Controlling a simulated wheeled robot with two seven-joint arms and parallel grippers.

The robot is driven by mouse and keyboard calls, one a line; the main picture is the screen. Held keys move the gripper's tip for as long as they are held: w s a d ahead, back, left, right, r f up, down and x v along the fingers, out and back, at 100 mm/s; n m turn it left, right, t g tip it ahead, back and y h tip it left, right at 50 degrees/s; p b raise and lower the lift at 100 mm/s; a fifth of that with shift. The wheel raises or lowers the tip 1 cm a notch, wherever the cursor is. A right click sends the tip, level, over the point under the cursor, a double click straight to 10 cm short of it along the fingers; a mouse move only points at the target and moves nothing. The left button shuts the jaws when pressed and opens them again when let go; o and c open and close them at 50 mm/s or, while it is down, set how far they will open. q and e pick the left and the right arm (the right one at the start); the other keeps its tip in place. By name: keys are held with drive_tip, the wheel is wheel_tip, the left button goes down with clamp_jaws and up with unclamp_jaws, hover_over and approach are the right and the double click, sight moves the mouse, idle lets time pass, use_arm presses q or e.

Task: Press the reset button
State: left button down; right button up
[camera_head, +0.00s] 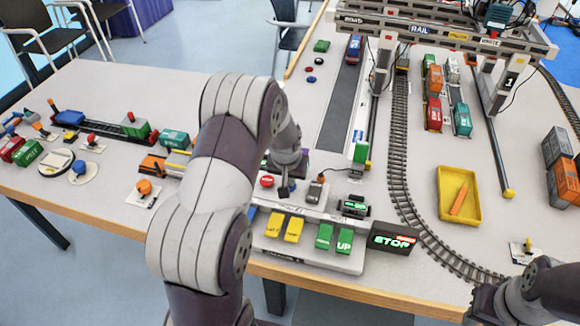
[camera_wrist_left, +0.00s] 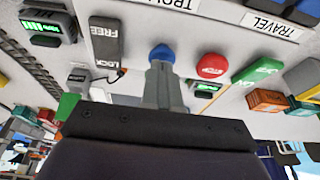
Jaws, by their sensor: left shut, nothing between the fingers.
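The control panel (camera_head: 318,259) stands at the table's front edge. In the left wrist view, a blue button (camera_wrist_left: 161,51) sits right at the tips of my left gripper (camera_wrist_left: 160,70). The fingers are together and empty, and they seem to touch or almost touch it. I cannot read a label on this button, and in the head view I cannot make it out by the gripper. A red button (camera_wrist_left: 211,66) is just right of the fingertips and also shows in the head view (camera_head: 267,181). My left gripper (camera_head: 286,190) points down at the panel there.
A FREE/LOCK lever (camera_wrist_left: 104,42) stands beside the blue button. Yellow keys (camera_head: 284,227), green keys (camera_head: 333,238) and a STOP display (camera_head: 391,239) are along the panel front. A yellow tray (camera_head: 442,181) and rail track (camera_head: 399,160) lie to the right. Part of my right arm shows at bottom right.

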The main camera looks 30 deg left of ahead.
use_arm(q)
drive_tip(key=shift+f, duration=0.3)
